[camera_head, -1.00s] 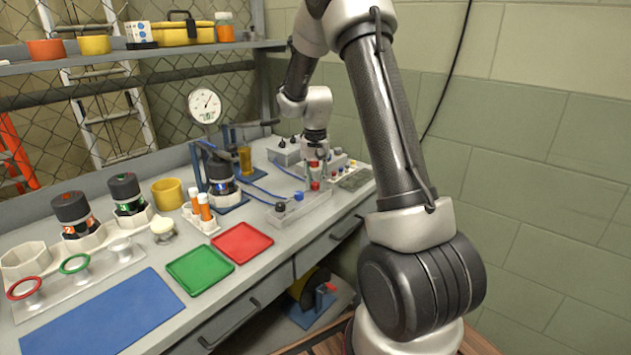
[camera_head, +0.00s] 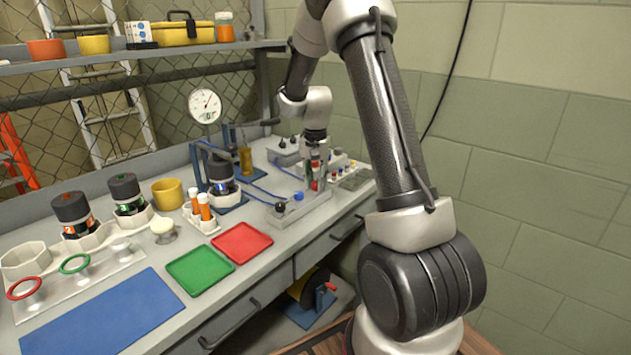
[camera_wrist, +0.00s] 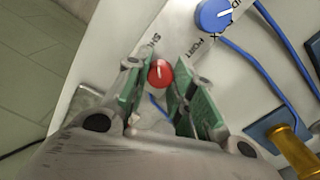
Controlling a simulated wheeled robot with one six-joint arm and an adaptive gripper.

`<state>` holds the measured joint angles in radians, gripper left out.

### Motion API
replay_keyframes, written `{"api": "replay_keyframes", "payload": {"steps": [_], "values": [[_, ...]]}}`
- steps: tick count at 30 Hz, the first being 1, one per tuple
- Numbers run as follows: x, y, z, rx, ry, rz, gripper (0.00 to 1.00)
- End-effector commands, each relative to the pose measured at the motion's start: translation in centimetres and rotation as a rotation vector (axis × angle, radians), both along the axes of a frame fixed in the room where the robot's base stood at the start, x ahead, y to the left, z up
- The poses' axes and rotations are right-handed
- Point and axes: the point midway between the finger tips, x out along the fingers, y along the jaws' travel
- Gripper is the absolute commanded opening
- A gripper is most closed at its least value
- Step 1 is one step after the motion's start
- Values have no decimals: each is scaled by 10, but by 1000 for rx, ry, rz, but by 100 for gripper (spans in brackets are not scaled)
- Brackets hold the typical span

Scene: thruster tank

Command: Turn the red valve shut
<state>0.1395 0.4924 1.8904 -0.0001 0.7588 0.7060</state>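The red valve (camera_wrist: 160,73) is a round red knob with a pale line across its top. It sits on a light grey manifold (camera_wrist: 176,40) printed with dark lettering. My gripper (camera_wrist: 158,78) is open, and its green-padded fingers stand on either side of the red valve with a visible gap. I cannot tell how far down the fingers reach along the knob. In the head view my gripper (camera_head: 315,173) is over the right end of the manifold, partly hiding the red valve (camera_head: 315,185).
A blue knob (camera_wrist: 213,15) is on the same manifold, with blue hoses beside it. A pressure gauge (camera_head: 205,105) stands behind on the bench. Small-knobbed fixtures (camera_head: 340,170) crowd the gripper's right. Red and green trays (camera_head: 243,243) lie towards the front left.

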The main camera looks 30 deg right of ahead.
Motion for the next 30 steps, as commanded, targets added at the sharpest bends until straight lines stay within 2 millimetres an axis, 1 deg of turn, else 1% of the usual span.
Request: {"api": "replay_keyframes", "payload": {"steps": [1, 3, 4, 12, 14, 16, 20, 27, 30], "values": [[1, 0, 1, -1, -2, 0, 33], [1, 0, 0, 0, -1, 0, 46], [0, 0, 0, 0, -1, 0, 48], [0, 0, 0, -1, -1, 0, 48], [0, 0, 3, 0, -1, 1, 48], [1, 0, 9, 0, -3, 1, 48], [1, 0, 33, -1, -5, 1, 48], [1, 0, 87, 0, -4, 0, 48], [1, 0, 103, 0, -4, 0, 48]]}}
